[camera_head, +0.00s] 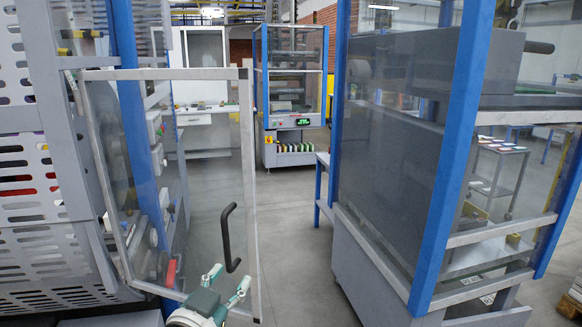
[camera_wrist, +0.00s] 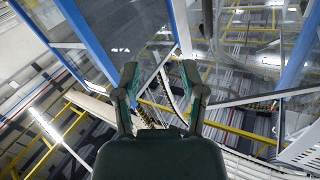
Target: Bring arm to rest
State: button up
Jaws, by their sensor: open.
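My gripper (camera_head: 229,277) shows at the bottom of the head view, green and grey, its two fingers spread apart. It is open, and nothing is seen held in it. The wrist view also shows the gripper (camera_wrist: 160,72) with a gap between its fingers. A black curved handle (camera_head: 226,236) sits on a clear, metal-framed door panel (camera_head: 190,73). In the head view the handle's lower end appears just above and between the fingertips. I cannot tell whether they touch.
The door panel stands at the left near a machine with a slotted grey cover (camera_head: 25,190). A blue-framed glass enclosure (camera_head: 450,170) stands at the right. Between them is clear grey floor (camera_head: 285,230). Another machine (camera_head: 290,95) stands farther back.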

jog(key=w+d+r+n+y, duration=0.4)
jog(key=d+n+y, duration=0.1)
jog(key=y, duration=0.4)
jog(key=s+d+f+g+h, duration=0.2)
jog(key=s+d+f+g, duration=0.3)
jog(key=s+d, duration=0.3)
jog(key=s+d+f+g+h, duration=0.2)
jog(key=s+d+f+g, duration=0.4)
jog(key=d, duration=0.7)
notch_tip(320, 180, down, 3)
jog(key=s, duration=0.2)
jog(key=shift+s+r+n, duration=0.2)
jog(key=shift+s+n, duration=0.15)
jog(key=shift+n, duration=0.05)
